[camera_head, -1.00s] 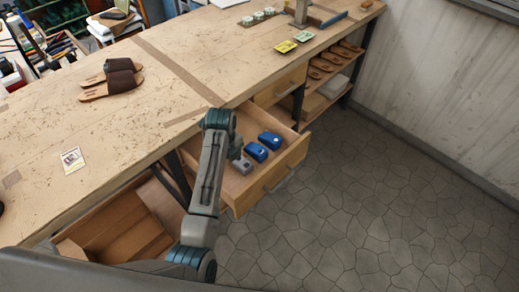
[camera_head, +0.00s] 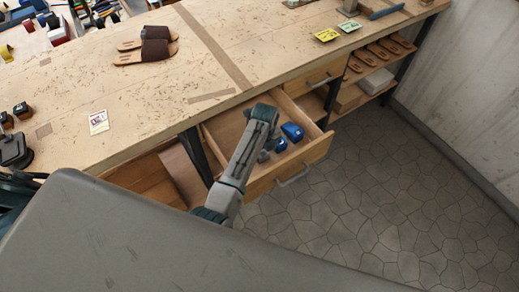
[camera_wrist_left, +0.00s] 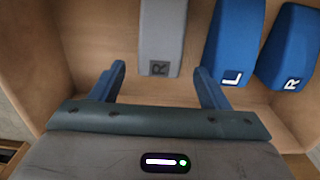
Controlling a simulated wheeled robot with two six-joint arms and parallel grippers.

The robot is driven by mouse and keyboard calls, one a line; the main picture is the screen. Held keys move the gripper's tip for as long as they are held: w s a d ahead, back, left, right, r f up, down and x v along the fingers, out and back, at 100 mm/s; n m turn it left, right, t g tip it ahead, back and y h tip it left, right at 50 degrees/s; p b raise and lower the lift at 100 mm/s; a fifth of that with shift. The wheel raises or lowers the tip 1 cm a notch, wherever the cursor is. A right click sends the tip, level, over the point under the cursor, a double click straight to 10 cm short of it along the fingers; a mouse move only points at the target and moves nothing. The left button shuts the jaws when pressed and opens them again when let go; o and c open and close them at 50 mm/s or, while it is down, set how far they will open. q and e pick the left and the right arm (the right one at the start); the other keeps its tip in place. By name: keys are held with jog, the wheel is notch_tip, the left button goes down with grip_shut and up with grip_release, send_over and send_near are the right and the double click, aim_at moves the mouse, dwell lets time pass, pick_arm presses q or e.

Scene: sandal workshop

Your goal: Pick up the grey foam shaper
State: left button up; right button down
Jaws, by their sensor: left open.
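The grey foam shaper (camera_wrist_left: 163,35), marked R, lies in the open drawer in the left wrist view. Its near end is between the fingertips of my left gripper (camera_wrist_left: 160,70), which is open, with a gap on each side. A blue shaper marked L (camera_wrist_left: 235,40) and a blue one marked R (camera_wrist_left: 288,48) lie to its right. In the head view my left arm reaches over the drawer (camera_head: 315,152) and hides its own fingers. The grey shaper (camera_head: 264,156) is mostly covered there; the blue shapers (camera_head: 292,131) show beside the arm. My right gripper is out of view.
The workbench (camera_head: 120,80) is behind the drawer. Brown sandals (camera_head: 150,45) and a small card (camera_head: 98,122) lie on it. The blue L shaper stands close to the right finger. Drawer walls enclose the space; stone floor is clear at right.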

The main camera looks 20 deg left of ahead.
aim_at(264, 154)
pick_arm(q)
notch_tip(264, 154, down, 2)
jog(key=shift+p, duration=0.3)
jog(key=shift+f, duration=0.6)
jog(key=shift+c, duration=1.1)
jog(key=c, duration=0.7)
jog(key=shift+c, duration=0.6)
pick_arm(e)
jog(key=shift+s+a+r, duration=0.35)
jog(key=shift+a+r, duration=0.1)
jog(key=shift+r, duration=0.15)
